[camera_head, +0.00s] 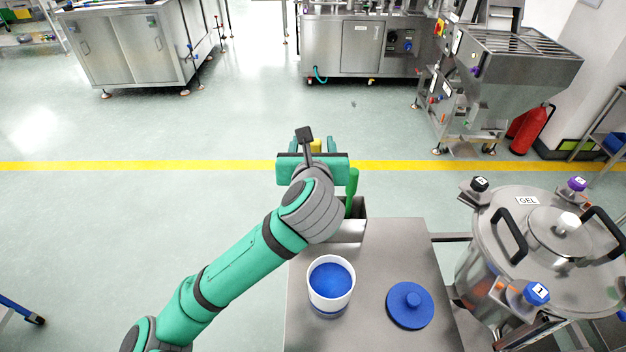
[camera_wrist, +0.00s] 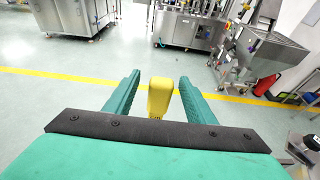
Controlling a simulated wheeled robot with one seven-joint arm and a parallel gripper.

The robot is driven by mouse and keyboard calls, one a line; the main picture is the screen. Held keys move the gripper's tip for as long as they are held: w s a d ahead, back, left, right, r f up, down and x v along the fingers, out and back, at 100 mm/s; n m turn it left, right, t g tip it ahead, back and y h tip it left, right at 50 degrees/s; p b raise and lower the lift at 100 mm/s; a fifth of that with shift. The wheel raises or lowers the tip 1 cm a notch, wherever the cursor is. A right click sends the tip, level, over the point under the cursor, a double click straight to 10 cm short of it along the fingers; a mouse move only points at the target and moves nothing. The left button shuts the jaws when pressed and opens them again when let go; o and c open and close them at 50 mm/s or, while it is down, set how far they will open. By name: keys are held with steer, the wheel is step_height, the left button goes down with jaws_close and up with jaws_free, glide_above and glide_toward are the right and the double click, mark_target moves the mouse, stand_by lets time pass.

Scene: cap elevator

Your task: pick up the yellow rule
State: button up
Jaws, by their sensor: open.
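The yellow rule (camera_wrist: 159,98) stands between the two green fingers of my gripper (camera_wrist: 159,80) in the wrist view. A gap shows on each side of it, so the fingers are apart from it. In the head view only a small yellow piece of the rule (camera_head: 316,145) shows past my wrist. My gripper (camera_head: 313,147) is open there, beyond the far edge of the metal table. The rule's lower part is hidden in both views.
A metal holder (camera_head: 352,231) with a green-handled tool (camera_head: 352,184) sits at the table's (camera_head: 385,255) far edge. A white tub with blue contents (camera_head: 331,283) and a blue lid (camera_head: 410,305) are on the table. A steel vessel (camera_head: 483,250) stands right.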

steer(key=shift+x, duration=2.1)
steer(key=shift+d+f, duration=0.1)
steer(key=shift+d, duration=0.05)
jaws_close()
step_height(320, 180, up, 28)
